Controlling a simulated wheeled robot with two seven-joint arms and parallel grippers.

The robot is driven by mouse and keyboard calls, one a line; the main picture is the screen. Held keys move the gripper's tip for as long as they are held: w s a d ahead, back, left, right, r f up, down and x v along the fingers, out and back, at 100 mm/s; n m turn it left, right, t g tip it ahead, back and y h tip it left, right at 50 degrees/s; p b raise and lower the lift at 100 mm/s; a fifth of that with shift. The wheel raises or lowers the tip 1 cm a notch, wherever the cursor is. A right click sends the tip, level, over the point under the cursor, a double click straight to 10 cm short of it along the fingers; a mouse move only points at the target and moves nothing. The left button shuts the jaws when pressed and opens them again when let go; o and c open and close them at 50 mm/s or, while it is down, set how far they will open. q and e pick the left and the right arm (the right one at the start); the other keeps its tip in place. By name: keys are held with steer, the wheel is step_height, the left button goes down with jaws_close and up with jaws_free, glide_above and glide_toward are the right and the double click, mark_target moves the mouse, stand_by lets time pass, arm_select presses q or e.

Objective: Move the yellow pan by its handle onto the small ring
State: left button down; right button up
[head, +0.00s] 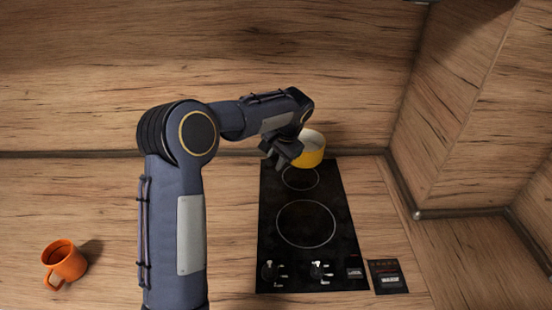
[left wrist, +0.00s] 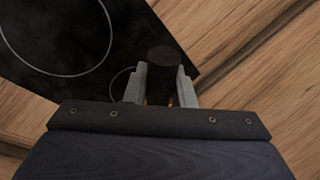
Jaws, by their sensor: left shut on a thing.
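The yellow pan (head: 313,152) shows in the head view at the far end of the black hob (head: 272,215), partly hidden by my gripper. My left gripper (head: 284,152) is at its left side, shut on the pan's dark handle, whose end shows between the fingers in the left wrist view (left wrist: 162,62). The small ring (head: 300,187) is the hob's far ring, and the pan overlaps its far edge in the picture. I cannot tell whether the pan is raised or resting. Part of the small ring shows in the left wrist view (left wrist: 118,84). My right gripper is not in view.
The large ring (head: 306,247) is nearer on the hob and empty. Knobs (head: 318,269) sit at the near edge. A small dark card (head: 388,277) lies right of the hob. Wooden walls stand behind and right.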

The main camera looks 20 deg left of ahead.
arm_select(q)
step_height(320, 180, down, 7)
steer(key=b, duration=0.4)
steer(key=shift+b, duration=0.3)
steer(key=shift+f+b, duration=0.35)
steer(key=shift+f, duration=0.2)
stand_by(1.4)
steer(key=c, duration=1.1)
jaws_free()
steer(key=shift+c, duration=0.2)
steer(key=shift+f, duration=0.15)
steer(key=shift+s, duration=0.1)
